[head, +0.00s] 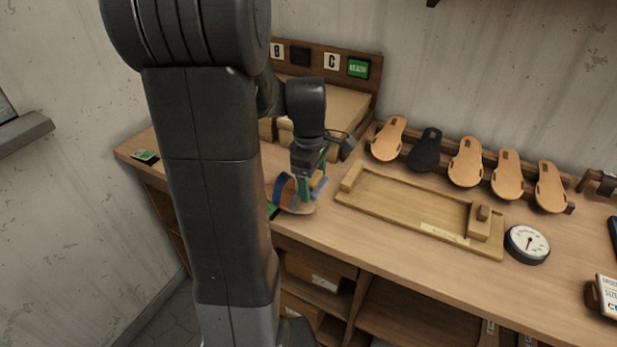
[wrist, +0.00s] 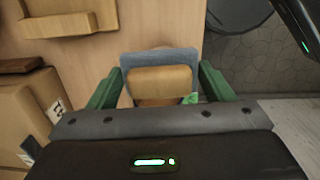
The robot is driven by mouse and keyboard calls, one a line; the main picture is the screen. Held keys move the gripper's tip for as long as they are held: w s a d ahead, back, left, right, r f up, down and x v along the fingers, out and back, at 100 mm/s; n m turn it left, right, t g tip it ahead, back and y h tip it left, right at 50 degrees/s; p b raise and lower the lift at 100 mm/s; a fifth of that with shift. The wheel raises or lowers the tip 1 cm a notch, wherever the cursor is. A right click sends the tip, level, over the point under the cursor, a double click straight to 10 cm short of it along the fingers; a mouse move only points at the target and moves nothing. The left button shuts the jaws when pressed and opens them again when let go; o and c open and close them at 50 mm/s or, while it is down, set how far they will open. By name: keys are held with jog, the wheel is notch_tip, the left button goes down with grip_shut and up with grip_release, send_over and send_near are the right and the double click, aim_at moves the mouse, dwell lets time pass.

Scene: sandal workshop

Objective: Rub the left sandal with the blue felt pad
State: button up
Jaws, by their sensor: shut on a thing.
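The blue felt pad (wrist: 150,61) has a wooden block on its back. My gripper (wrist: 162,85) is shut on it, with a green finger at each side of the block. In the head view the pad (head: 320,188) hangs at my gripper (head: 311,184), over or right beside a sandal. That sandal (head: 285,190) has a blue and brown strap and a pale sole, and sits near the bench's front edge. My arm hides the area to its left, so I cannot see a second strapped sandal. Whether pad and sandal touch is not clear.
A wooden tray (head: 385,207) with a block at its right end lies to the right. Several soles (head: 465,162) lean along the back, and a round dial (head: 527,244) stands further right. Behind my gripper is a wooden rack (head: 340,101) with letter labels.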

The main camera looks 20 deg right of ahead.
aim_at(314, 210)
jog(key=shift+s+d+f, duration=0.1)
jog(key=shift+s+f, duration=0.15)
jog(key=shift+f, duration=0.3)
jog(key=shift+w+f+b, duration=0.1)
jog(key=shift+f+b, duration=2.25)
jog(key=shift+f, duration=0.25)
jog(key=shift+f, duration=0.15)
